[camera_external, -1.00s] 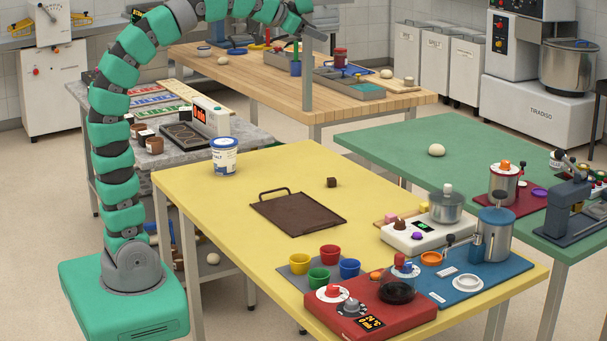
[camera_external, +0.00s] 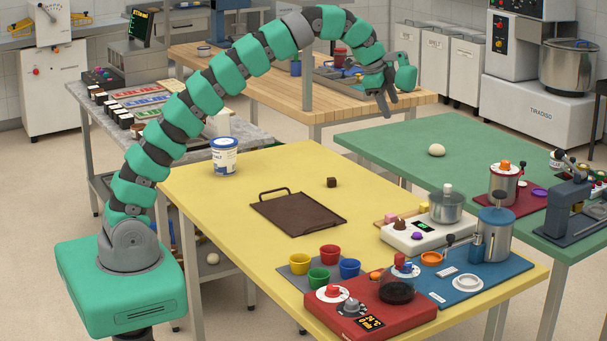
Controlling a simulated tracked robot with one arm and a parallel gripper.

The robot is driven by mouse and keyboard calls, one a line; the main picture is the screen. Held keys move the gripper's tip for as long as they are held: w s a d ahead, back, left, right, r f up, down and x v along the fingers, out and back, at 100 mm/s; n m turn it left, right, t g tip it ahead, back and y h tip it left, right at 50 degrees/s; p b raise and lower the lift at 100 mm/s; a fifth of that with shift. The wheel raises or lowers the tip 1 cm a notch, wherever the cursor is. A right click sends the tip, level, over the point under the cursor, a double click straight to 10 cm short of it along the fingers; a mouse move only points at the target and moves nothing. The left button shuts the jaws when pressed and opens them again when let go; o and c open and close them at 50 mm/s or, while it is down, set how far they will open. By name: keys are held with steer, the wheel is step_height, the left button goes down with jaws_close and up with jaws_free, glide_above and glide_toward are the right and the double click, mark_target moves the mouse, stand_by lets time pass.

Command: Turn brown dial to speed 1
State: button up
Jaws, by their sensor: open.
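The brown dial (camera_external: 399,224) sits on the white machine (camera_external: 402,241) on the yellow table. A small green display (camera_external: 422,226) and a purple knob (camera_external: 417,236) are beside it on the same machine. The dial's exact setting is too small to read. My gripper (camera_external: 384,104) is open and empty, with its fingers pointing down. In the picture it is well above the dial and a little to its left, apart from the machine.
A metal pot (camera_external: 446,208) stands on the white machine. A red machine (camera_external: 372,306) with knobs and a blue machine (camera_external: 486,262) are close in front of it. Colored cups and a brown tray (camera_external: 297,214) are to the left. The yellow table's middle (camera_external: 350,182) is mostly clear.

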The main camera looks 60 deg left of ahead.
steer(key=w+d+f+m+g+p, duration=0.1)
steer(key=d+f+m+g+p, duration=0.1)
steer(key=d+f, duration=0.35)
steer(key=m+g, duration=0.3)
steer(key=m, duration=0.1)
glide_above(400, 221)
steer(key=shift+f, duration=6.6)
steer(key=shift+f+b, duration=0.4)
steer(key=shift+f, duration=5)
steer(key=c, duration=0.9)
